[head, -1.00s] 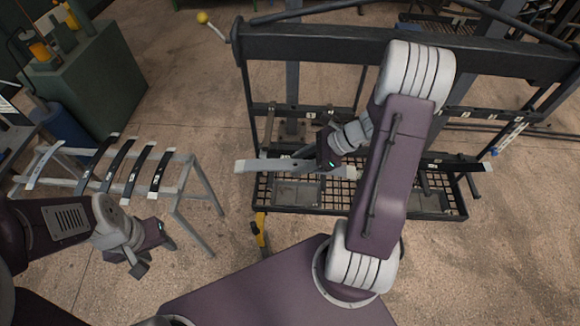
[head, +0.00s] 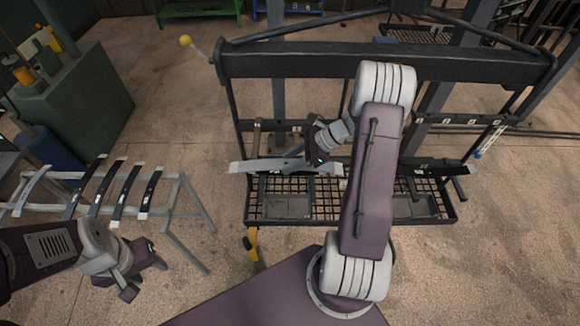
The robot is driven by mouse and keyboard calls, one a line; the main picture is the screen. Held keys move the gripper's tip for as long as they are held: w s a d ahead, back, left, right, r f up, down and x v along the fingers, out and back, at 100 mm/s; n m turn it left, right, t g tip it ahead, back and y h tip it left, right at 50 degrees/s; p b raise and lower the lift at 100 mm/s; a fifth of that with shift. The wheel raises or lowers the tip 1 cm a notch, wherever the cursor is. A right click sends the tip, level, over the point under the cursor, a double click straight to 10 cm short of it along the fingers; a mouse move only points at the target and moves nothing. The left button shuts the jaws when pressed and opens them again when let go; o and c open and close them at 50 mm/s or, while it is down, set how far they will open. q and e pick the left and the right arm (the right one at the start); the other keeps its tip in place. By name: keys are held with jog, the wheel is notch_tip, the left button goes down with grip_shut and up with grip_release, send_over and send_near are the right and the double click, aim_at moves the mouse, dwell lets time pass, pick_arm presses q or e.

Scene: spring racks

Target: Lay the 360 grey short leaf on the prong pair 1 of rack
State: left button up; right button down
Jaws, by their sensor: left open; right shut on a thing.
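The grey short leaf (head: 262,166) lies roughly level in front of the rack's left half. My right gripper (head: 316,158) is shut on it near its middle. The rack (head: 300,65) is a black frame with a thick top beam and a lower rail carrying small number labels. A prong (head: 255,138) sticks out at the rail's left, near the leaf's left part. I cannot tell whether the leaf touches the prongs, and my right arm hides the rack's middle. My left gripper (head: 138,282) is open and empty at the lower left, in front of the stand.
A dark leaf (head: 438,165) lies on the rack's right side. A mesh basket (head: 345,217) sits below. A green cabinet (head: 90,95) stands at the upper left.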

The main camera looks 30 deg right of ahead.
jog(key=w+d+f+b, duration=0.1)
jog(key=w+d+f, duration=0.2)
jog(key=w, duration=0.4)
jog(key=shift+w+d, duration=0.4)
jog(key=shift+d, duration=0.15)
jog(key=c, duration=0.9)
grip_release()
jog(key=shift+o, duration=0.8)
jog(key=shift+s, duration=0.1)
jog(key=shift+f, duration=0.1)
jog(key=b+v, duration=0.4)
jog(key=v, duration=0.5)
